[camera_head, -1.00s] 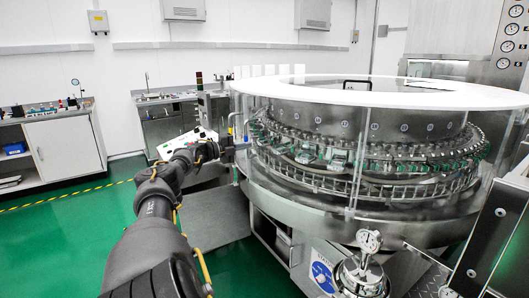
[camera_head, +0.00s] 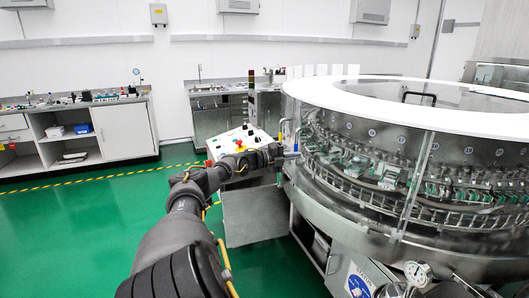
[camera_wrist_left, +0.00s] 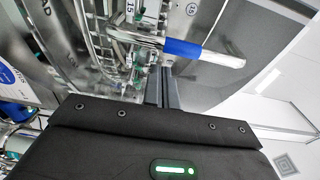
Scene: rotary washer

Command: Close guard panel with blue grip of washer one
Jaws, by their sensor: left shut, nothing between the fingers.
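The washer (camera_head: 440,244) is a large round steel machine at the right of the head view, with clear guard panels (camera_head: 417,170) under a white ring top (camera_head: 345,101). In the left wrist view, a metal handle bar with a blue grip (camera_wrist_left: 182,48) lies just beyond my left gripper (camera_wrist_left: 161,75). The fingers are shut and empty, with their tips close below the bar; I cannot tell whether they touch it. In the head view, my left gripper (camera_head: 286,155) is at the washer's left edge. My right gripper is not in view.
A control box (camera_head: 238,142) with a red button stands behind my left arm. A grey metal panel (camera_head: 253,215) is below it, beside the washer base. A gauge (camera_head: 417,273) is at the lower right. Green floor (camera_head: 90,235) at the left is clear.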

